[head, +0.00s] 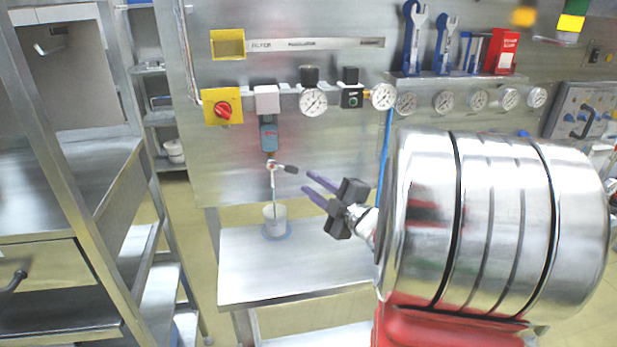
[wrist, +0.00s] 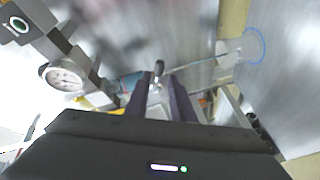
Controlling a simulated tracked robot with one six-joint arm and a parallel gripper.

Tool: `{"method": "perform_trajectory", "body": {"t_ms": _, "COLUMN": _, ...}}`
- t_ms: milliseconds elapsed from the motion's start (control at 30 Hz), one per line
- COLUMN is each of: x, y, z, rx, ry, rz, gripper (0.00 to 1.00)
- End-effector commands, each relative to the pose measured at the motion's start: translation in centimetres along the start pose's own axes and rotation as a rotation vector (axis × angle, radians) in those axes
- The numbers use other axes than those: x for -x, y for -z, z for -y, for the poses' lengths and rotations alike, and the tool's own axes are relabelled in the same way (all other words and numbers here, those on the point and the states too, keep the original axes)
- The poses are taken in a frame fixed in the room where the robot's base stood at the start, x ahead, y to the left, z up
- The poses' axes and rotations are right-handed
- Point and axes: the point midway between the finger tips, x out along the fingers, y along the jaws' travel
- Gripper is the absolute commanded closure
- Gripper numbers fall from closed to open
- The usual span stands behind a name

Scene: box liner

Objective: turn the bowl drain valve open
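The drain valve (head: 272,165) sits under the blue filter bowl (head: 268,137) on the metal panel. Its lever (head: 290,169) has a black grip and points right, toward my gripper. My gripper (head: 306,182) has two purple fingers, spread apart with nothing seen between them. In the head view the fingertips are just right of and slightly below the lever's end. In the wrist view the black lever grip (wrist: 159,68) shows just beyond the fingertips, roughly between them. I cannot tell the exact depth gap. The blue bowl is partly visible behind the fingers there.
A thin tube runs from the valve down into a clear cup (head: 275,222) on a blue ring on the metal bench (head: 300,270). Gauges (head: 313,102) and a red knob (head: 222,109) sit above. A large shiny cylinder (head: 425,215) stands in the right foreground.

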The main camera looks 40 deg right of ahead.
Motion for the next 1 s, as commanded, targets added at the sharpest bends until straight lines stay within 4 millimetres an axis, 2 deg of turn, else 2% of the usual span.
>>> {"method": "perform_trajectory", "body": {"t_ms": 33, "x": -0.2, "y": 0.3, "z": -0.1, "rx": -0.004, "ry": 0.003, "rz": 0.012, "gripper": 0.82}}
{"method": "perform_trajectory", "body": {"t_ms": 300, "x": -1.3, "y": 2.1, "z": -0.6, "rx": -0.092, "ry": 0.033, "rz": 0.179, "gripper": 1.0}}
{"method": "perform_trajectory", "body": {"t_ms": 467, "x": -0.9, "y": 3.6, "z": -0.4, "rx": -0.189, "ry": 0.05, "rz": 0.299, "gripper": 1.0}}
{"method": "perform_trajectory", "body": {"t_ms": 767, "x": 1.9, "y": 7.4, "z": 1.8, "rx": -0.419, "ry": 0.108, "rz": 0.497, "gripper": 1.0}}
{"method": "perform_trajectory", "body": {"t_ms": 1000, "x": 6.0, "y": 11.5, "z": 5.2, "rx": -0.627, "ry": 0.198, "rz": 0.635, "gripper": 1.0}}
